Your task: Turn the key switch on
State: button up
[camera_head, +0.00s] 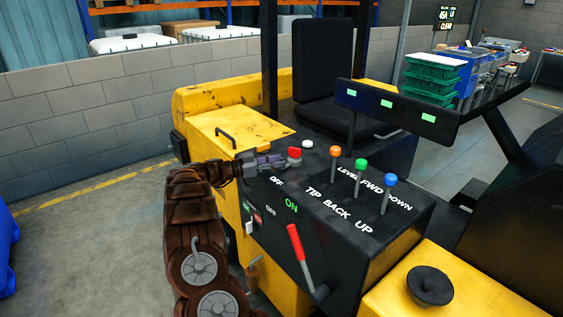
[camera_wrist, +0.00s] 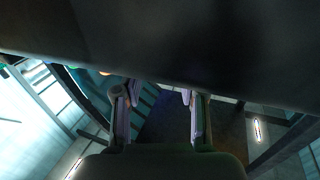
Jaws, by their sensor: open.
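My gripper (camera_head: 282,160) is at the left edge of the black control console (camera_head: 335,215), its fingers level with the console top. In the wrist view my gripper (camera_wrist: 158,105) shows two parted fingers with nothing between them. A red knob (camera_head: 294,153) stands at the fingertips; I cannot tell whether they touch. White OFF and green ON labels mark the console top below it. A small pale switch part (camera_head: 250,228) shows on the console's left side, near another OFF label. I cannot tell for sure which part is the key switch.
Orange (camera_head: 335,152), green (camera_head: 361,164) and blue (camera_head: 390,180) topped levers stand right of my gripper. A red-handled lever (camera_head: 296,243) rises at the console front. A black seat (camera_head: 322,70) is behind. A dark surface (camera_wrist: 180,45) fills the upper wrist view.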

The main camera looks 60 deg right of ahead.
jog(key=v, duration=1)
jog(key=shift+d, duration=0.1)
